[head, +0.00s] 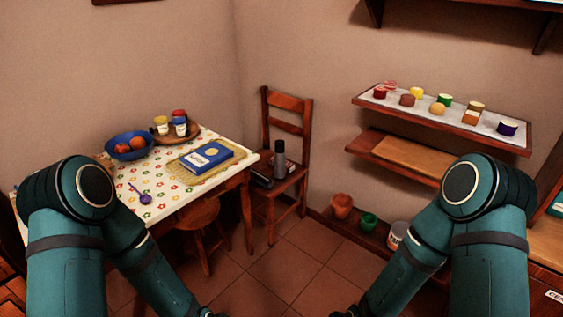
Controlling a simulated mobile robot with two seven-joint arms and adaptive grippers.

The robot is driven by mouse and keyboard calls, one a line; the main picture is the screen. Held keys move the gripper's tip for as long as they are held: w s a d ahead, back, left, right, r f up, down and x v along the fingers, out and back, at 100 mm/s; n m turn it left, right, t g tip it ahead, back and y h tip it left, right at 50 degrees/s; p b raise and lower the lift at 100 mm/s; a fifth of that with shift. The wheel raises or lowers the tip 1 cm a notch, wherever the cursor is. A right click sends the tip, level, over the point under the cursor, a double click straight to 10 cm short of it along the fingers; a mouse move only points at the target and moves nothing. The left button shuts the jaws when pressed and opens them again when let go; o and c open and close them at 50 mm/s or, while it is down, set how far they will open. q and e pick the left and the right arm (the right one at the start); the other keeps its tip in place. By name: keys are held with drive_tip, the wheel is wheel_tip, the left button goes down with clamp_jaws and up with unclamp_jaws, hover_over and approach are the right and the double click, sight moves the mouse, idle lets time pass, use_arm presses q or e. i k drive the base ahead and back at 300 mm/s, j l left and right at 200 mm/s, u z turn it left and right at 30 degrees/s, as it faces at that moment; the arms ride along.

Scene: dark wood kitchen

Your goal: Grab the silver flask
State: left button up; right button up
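A slim grey flask with a dark top (280,160) stands upright on the seat of the wooden chair (290,187) in the corner. It looks like the silver flask. Its lower part sits next to dark, flat objects on the seat that look like books. My two teal arms come in from the left and the right and reach down past the bottom edge.
Left is a table with a floral cloth (165,208), holding a blue fruit bowl (112,150), a blue box (206,158) and a purple spoon (140,191). A stool (199,214) stands under it. Right are wall shelves (520,148) and pots (342,205). Tiled floor (270,265) ahead is clear.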

sight(280, 156)
drive_tip(key=z, duration=0.2)
drive_tip(key=i+j+z, duration=0.15)
drive_tip(key=i+z, duration=0.2)
drive_tip(key=z, duration=0.15)
drive_tip(key=i+j+z, duration=0.25)
drive_tip(key=z, duration=0.25)
drive_tip(key=i+j+z, duration=0.15)
drive_tip(key=i+j, duration=0.15)
drive_tip(key=i+j+z, duration=0.15)
drive_tip(key=i+j, duration=0.15)
drive_tip(key=j, duration=0.25)
drive_tip(key=i+j, duration=0.2)
drive_tip(key=j, duration=0.15)
drive_tip(key=i+j, duration=0.2)
drive_tip(key=j, duration=0.15)
drive_tip(key=i+j, duration=0.2)
drive_tip(key=j, duration=0.15)
drive_tip(key=i+j+z, duration=0.1)
drive_tip(key=j, duration=0.25)
drive_tip(key=i, duration=0.1)
